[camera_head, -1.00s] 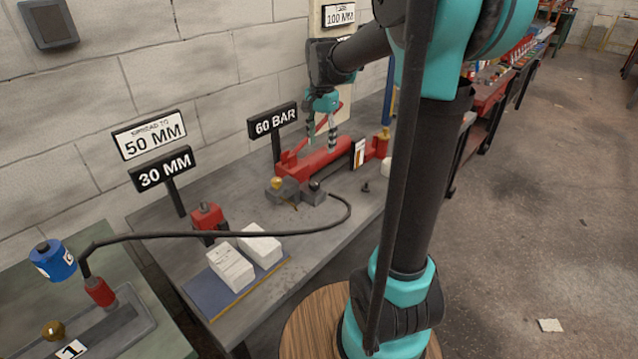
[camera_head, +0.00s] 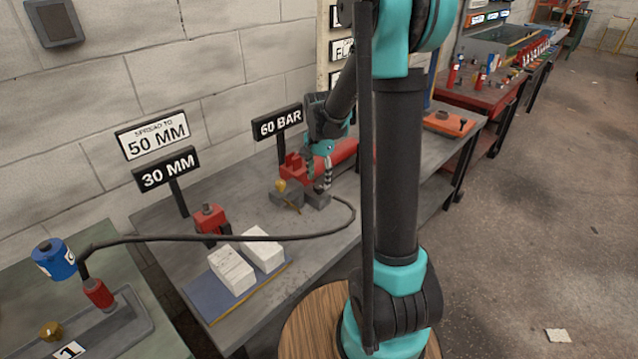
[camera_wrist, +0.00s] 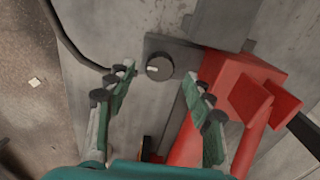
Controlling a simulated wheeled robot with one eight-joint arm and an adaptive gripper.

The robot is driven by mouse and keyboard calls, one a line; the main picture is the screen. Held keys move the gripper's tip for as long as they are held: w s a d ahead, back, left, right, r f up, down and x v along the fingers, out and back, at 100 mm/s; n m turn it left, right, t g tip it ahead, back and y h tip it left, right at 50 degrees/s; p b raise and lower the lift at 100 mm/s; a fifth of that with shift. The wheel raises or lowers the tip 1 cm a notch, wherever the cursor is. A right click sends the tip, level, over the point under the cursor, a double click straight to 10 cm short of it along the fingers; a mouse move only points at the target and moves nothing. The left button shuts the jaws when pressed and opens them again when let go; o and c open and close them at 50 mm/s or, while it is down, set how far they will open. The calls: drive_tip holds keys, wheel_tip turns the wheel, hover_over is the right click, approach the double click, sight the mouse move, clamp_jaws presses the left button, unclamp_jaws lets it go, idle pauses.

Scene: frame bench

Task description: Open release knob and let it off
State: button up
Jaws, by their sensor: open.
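The release knob (camera_wrist: 159,67) is a round black knob with a pale mark, on a dark grey block (camera_wrist: 182,53) in the wrist view. My gripper (camera_wrist: 158,76) is open, with one finger on each side of the knob's position in the picture; contact cannot be told. In the head view my gripper (camera_head: 322,184) is low over the right part of the grey block (camera_head: 286,198), and its fingers hide the knob. A yellow knob (camera_head: 281,185) stands on the block's left part. The red spreader body (camera_wrist: 245,85) lies right of the knob.
A black hose (camera_head: 250,238) runs from the block across the bench. A "60 BAR" sign (camera_head: 278,124) stands behind. White blocks (camera_head: 232,270) lie on a blue board, and a red jack (camera_head: 209,219) stands left of my gripper.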

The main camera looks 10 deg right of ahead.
sight(319, 190)
drive_tip(key=shift+f, duration=1.25)
drive_tip(key=shift+c, duration=0.3)
drive_tip(key=c, duration=1.1)
